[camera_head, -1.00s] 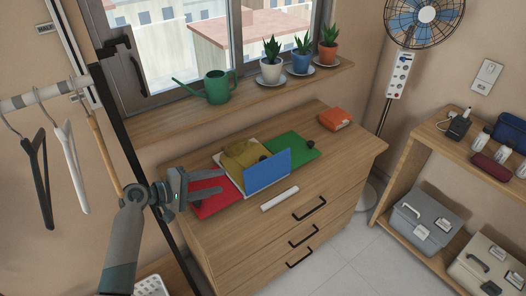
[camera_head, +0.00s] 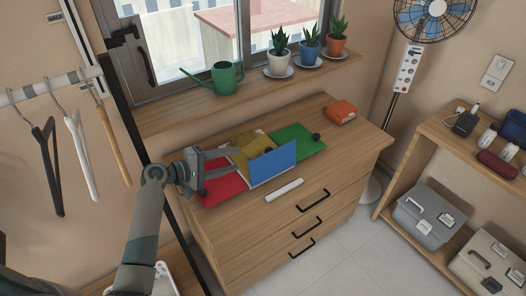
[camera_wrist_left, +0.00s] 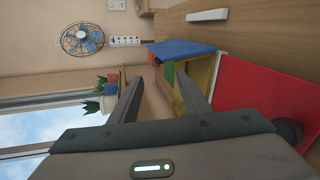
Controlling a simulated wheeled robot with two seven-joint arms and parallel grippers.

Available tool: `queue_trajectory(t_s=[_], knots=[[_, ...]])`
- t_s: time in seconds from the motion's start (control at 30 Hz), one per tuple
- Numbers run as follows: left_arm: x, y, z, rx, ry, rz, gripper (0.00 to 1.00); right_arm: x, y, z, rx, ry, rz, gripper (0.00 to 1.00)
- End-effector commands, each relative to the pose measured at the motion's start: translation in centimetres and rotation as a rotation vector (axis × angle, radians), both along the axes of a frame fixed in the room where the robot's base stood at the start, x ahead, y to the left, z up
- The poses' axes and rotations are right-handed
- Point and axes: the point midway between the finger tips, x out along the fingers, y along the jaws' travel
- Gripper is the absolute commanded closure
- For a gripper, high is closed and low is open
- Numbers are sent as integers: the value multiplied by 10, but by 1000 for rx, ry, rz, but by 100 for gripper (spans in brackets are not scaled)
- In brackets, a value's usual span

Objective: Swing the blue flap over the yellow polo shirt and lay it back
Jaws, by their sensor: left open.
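The blue flap (camera_head: 272,165) stands raised, nearly upright, at the front of the folding board; it also shows in the left wrist view (camera_wrist_left: 182,48). The yellow polo shirt (camera_head: 246,141) lies folded behind it, its lower part hidden by the flap. The red flap (camera_head: 222,186) lies flat at left, the green flap (camera_head: 300,139) flat at right. My left gripper (camera_head: 229,157) is open and empty above the red flap, left of the blue flap and apart from it. In the wrist view its fingers (camera_wrist_left: 161,84) point toward the shirt. My right gripper is not in view.
The board lies on a wooden dresser (camera_head: 330,160). A white bar (camera_head: 284,190) lies in front of the board, and an orange box (camera_head: 341,112) sits at back right. A green watering can (camera_head: 222,78) and potted plants stand on the sill behind.

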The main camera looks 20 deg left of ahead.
Motion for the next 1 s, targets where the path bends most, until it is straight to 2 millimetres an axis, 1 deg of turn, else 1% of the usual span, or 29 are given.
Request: queue_trajectory(t_s=[0.03, 0.1, 0.6, 0.8, 1.0], knots=[[7, -7, 0, -4, 2, -1, 57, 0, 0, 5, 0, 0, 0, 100], [16, -14, -2, -2, 1, -2, 57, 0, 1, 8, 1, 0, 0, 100], [83, -66, -26, -1, 3, -2, 57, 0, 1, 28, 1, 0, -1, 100], [97, -76, -33, 0, 1, -1, 57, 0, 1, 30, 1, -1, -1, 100], [102, -80, -35, 1, 2, 0, 57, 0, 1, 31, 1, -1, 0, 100]])
